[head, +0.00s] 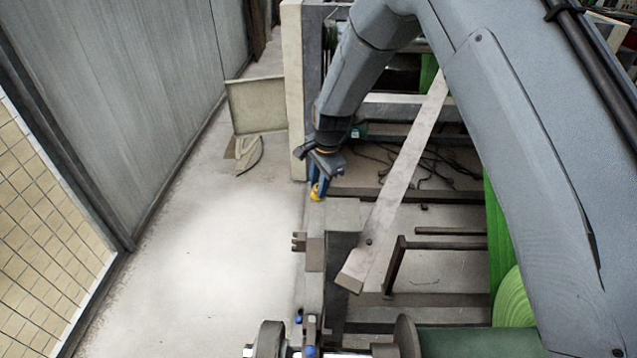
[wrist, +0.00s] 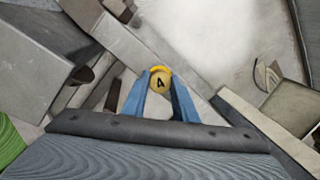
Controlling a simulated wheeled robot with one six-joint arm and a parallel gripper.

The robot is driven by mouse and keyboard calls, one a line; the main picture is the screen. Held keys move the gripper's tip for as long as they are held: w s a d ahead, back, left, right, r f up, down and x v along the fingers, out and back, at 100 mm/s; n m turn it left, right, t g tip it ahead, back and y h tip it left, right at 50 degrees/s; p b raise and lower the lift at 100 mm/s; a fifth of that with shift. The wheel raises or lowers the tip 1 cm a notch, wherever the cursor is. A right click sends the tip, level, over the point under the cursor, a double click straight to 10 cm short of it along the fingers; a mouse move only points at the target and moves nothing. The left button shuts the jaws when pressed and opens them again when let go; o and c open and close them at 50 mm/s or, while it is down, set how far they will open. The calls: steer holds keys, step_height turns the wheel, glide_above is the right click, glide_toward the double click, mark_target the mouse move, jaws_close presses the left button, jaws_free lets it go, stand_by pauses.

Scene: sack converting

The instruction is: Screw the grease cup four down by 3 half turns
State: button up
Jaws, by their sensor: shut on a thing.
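The grease cup four is a small round yellow cap marked "4" (wrist: 159,80) in the wrist view. It sits between the tips of my gripper's blue fingers (wrist: 160,88), which are shut on it from both sides. In the head view, my gripper (head: 318,188) points down beside the machine frame, with a bit of the yellow cup (head: 315,195) showing at its fingertips. What lies under the cup is hidden by the cup and fingers.
A pale post (head: 295,100) and a tilted panel (head: 256,105) stand close to the gripper. A slanting flat bar (head: 400,180) crosses the machine frame to the right. Bare floor (head: 215,250) lies open to the left, beside a grey wall (head: 130,90).

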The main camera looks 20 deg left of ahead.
steer(key=shift+w+r+m, duration=0.15)
steer(key=shift+m, duration=0.45)
steer(key=o, duration=0.9)
steer(key=shift+o, duration=0.8)
step_height(320, 180, up, 8)
steer(key=s+d, duration=0.1)
steer(key=shift+d+f+b, duration=0.2)
steer(key=shift+f+b, duration=0.05)
steer(key=shift+b, duration=0.2)
